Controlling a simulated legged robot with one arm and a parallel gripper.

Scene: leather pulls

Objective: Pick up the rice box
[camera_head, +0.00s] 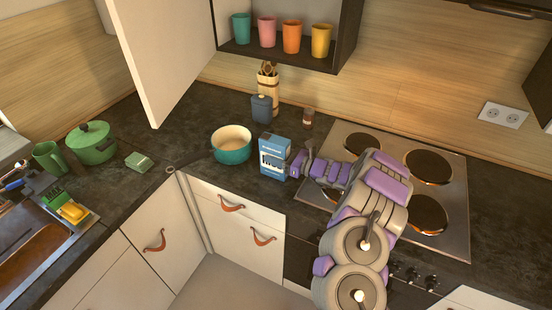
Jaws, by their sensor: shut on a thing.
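The rice box (272,158) is a blue and white carton. It stands roughly upright at the dark counter, just left of the stove. My gripper (291,163) is at the right side of the box, at the end of my grey and purple arm, and is shut on it. The fingertips are small and partly hidden by the box and the arm. I cannot tell whether the bottom of the box touches the counter.
A teal bowl (231,153) stands close left of the box. A dark canister (262,108) and a small jar (308,117) stand behind. The stove (343,138) lies right. An open cabinet door (163,55) hangs above left. A green pot (92,150) is far left.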

